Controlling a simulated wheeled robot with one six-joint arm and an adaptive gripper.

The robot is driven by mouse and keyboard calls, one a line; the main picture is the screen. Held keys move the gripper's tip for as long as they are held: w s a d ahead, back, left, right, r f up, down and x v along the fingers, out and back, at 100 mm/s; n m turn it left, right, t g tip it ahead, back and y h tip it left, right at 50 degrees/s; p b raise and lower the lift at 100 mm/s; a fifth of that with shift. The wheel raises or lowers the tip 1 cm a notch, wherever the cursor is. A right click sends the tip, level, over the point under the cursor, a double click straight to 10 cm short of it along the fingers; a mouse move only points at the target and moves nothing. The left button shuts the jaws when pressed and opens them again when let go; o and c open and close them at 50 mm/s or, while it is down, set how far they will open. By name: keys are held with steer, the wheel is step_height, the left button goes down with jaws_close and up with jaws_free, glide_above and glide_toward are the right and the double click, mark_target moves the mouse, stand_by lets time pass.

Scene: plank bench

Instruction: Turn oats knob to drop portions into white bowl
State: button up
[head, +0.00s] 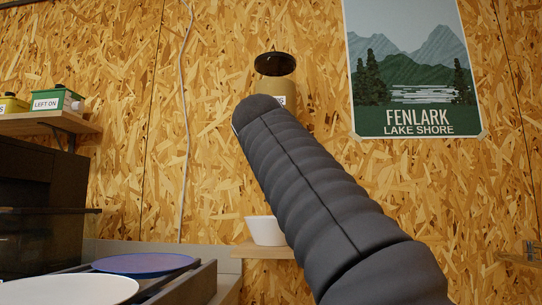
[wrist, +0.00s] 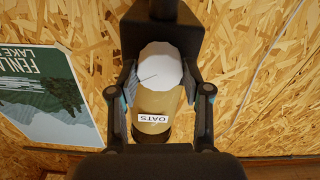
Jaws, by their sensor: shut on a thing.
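The oats dispenser (head: 276,88) is a tan canister with a dark lid, mounted on the chipboard wall. Its OATS label (wrist: 154,117) reads upside down in the wrist view. The round white knob (wrist: 160,62) has a thin dark line on its face. My gripper (wrist: 160,84) is shut on the knob, one finger on each side. In the head view my dark arm hides the gripper, the knob and the dispenser's lower part. The white bowl (head: 265,232) stands upright below the dispenser; its contents cannot be seen.
The bowl rests on a small wooden shelf (head: 245,252). A poster (head: 412,70) hangs right of the dispenser. Green (head: 58,101) and yellow boxes stand on a left shelf (head: 45,124). A blue plate (head: 142,263) and a white plate (head: 65,291) lie at lower left.

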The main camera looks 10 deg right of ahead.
steer(key=shift+m, duration=1.3)
steer(key=o, duration=1.2)
steer(key=shift+c, duration=0.2)
steer(key=v, duration=1.2)
